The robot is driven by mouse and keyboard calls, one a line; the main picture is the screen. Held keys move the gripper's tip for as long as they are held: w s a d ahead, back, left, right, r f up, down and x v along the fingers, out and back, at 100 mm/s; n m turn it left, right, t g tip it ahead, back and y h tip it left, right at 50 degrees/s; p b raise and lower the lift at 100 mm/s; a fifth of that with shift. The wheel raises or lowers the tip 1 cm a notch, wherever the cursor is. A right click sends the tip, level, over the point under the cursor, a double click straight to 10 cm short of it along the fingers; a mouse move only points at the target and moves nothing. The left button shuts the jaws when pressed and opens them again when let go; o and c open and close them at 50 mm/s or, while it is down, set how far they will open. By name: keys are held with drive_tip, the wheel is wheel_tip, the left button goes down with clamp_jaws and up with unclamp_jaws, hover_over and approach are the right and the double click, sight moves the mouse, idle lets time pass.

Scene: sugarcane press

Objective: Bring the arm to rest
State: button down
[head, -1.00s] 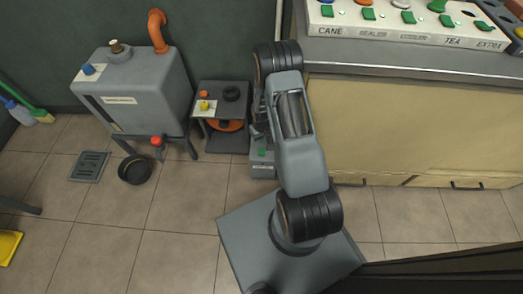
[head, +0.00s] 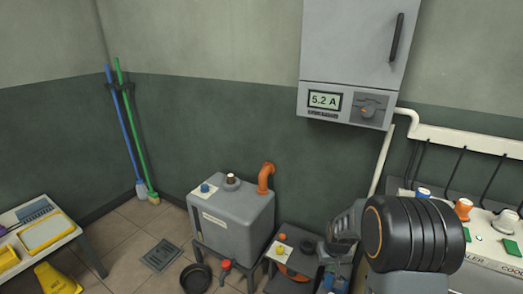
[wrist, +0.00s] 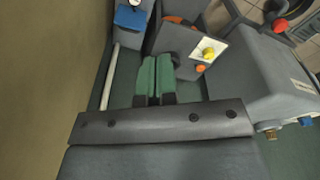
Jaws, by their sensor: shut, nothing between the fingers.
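My arm (head: 412,235) stands at the lower right of the head view, its dark ringed joint large in front of the wall and the counter. My gripper is not clear in that view. In the wrist view my gripper (wrist: 155,78) shows as two green fingers side by side, closed together and empty. The fingers appear in front of the small stand and the wall side, with no visible contact.
The grey tank (head: 232,225) with an orange pipe stands left of the arm, beside a small dark stand (head: 300,240) with a yellow knob. A wall cabinet (head: 350,45) reads 5.2 A.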

drive_tip(key=s+a+r+p, duration=0.2)
drive_tip(key=s+r+p, duration=0.3)
drive_tip(key=r, duration=0.8)
drive_tip(key=s+a+r+t+p, duration=0.1)
drive_tip(key=s+r+p, duration=0.4)
drive_tip(key=r, duration=0.8)
drive_tip(key=s+a+r+t+p, duration=0.1)
drive_tip(key=s+a+r+p, duration=0.2)
drive_tip(key=r, duration=1)
drive_tip(key=s+p, duration=0.3)
drive_tip(key=p, duration=0.2)
